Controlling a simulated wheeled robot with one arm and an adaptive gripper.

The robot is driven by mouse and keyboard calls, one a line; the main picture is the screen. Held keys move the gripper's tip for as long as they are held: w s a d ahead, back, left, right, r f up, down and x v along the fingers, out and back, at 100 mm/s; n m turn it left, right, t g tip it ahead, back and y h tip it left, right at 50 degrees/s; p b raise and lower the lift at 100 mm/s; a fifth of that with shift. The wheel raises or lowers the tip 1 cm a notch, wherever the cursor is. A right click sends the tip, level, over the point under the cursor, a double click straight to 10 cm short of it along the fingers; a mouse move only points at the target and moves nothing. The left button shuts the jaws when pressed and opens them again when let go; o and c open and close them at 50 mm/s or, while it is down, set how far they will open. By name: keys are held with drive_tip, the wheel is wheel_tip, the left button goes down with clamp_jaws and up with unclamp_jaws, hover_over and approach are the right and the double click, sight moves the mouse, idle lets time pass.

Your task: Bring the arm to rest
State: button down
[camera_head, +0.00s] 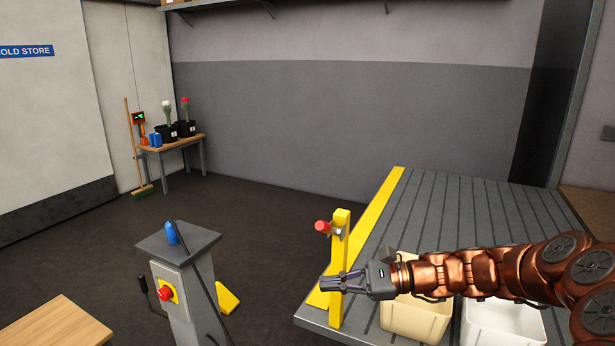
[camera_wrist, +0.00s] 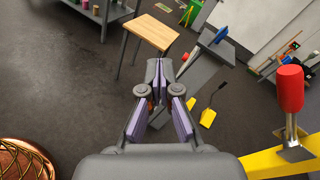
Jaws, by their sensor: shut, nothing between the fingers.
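My gripper (camera_head: 325,283) is at the end of my copper arm, which reaches in from the right of the head view, roughly level. The fingers are shut and empty, pointing left. They are close to the yellow post (camera_head: 340,255) with a red knob (camera_head: 322,227), in front of or beside it; I cannot tell whether they touch. In the wrist view my gripper (camera_wrist: 160,68) has its fingertips together over open floor, and the red knob (camera_wrist: 290,88) stands to the right, apart from the fingers.
A grey pedestal (camera_head: 190,265) with a red button (camera_head: 165,293) stands left. A wooden table (camera_head: 60,325) is at lower left.

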drive_tip(key=s+a+f+n+g+h, duration=0.15)
drive_tip(key=s+n+h, duration=0.3)
drive_tip(key=s, duration=0.55)
drive_tip(key=s+a+n+g+h, duration=0.25)
drive_tip(key=s+n, duration=0.25)
drive_tip(key=s, duration=0.4)
drive_tip(key=s+d+f+n+h+p, duration=0.1)
drive_tip(key=s+d+f+n+h, duration=0.1)
drive_tip(key=s+d+h, duration=0.2)
drive_tip(key=s+d+f+n+h+p, duration=0.1)
drive_tip(key=s+d+h, duration=0.4)
drive_tip(key=s+d, duration=0.5)
drive_tip(key=shift+d+f+n+t, duration=0.4)
drive_tip(key=shift+d+n, duration=0.45)
drive_tip(key=shift+d, duration=0.35)
